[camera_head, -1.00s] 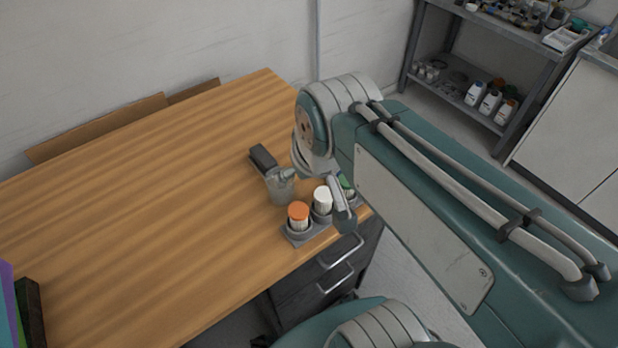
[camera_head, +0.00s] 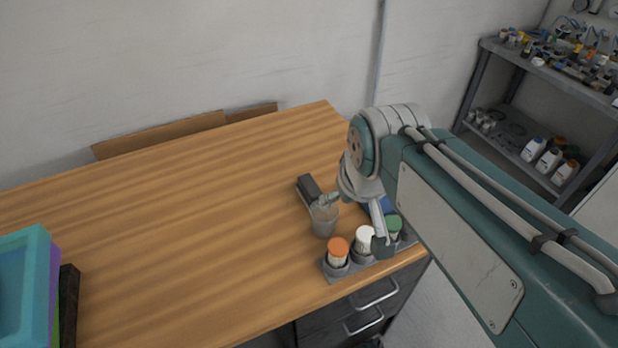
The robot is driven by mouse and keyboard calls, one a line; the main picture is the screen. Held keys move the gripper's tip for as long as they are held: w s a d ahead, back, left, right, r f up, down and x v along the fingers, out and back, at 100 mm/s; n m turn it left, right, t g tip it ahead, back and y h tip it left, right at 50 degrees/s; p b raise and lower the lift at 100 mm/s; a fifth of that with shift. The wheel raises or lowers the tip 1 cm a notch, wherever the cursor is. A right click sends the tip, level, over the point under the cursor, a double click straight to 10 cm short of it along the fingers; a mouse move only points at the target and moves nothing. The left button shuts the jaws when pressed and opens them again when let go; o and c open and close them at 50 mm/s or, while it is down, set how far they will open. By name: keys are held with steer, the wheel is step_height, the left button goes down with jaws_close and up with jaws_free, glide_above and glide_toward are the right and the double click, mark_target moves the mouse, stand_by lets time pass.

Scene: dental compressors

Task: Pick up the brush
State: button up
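I cannot pick out the brush for certain. A dark block-shaped thing (camera_head: 309,187) lies on the wooden table behind a translucent grey cup (camera_head: 324,222); I cannot tell whether it is the brush. My gripper (camera_head: 355,220) hangs over the table's right end, by the cup and the capped bottles. One finger with a dark tip comes down in front of the bottles. The other appears to reach left above the cup's rim. The fingers look spread, with nothing seen held. My wrist and arm hide part of the table there.
A grey rack holds bottles with orange (camera_head: 338,250), white (camera_head: 366,240) and green (camera_head: 393,228) caps at the table's front right. A blue item (camera_head: 386,205) shows partly behind my gripper. A teal tray (camera_head: 25,268) stands at left. The table's middle (camera_head: 190,225) is clear.

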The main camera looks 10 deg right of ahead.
steer(key=w+f+g, duration=0.2)
steer(key=w, duration=1)
steer(key=n+g, duration=0.2)
steer(key=g, duration=0.1)
glide_above(310, 184)
step_height(310, 184, down, 11)
steer(key=shift+s+a+r, duration=0.1)
steer(key=shift+s+r, duration=0.05)
step_height(310, 184, down, 10)
steer(key=shift+f, duration=0.1)
jaws_close()
step_height(310, 184, up, 10)
steer(key=shift+r, duration=0.1)
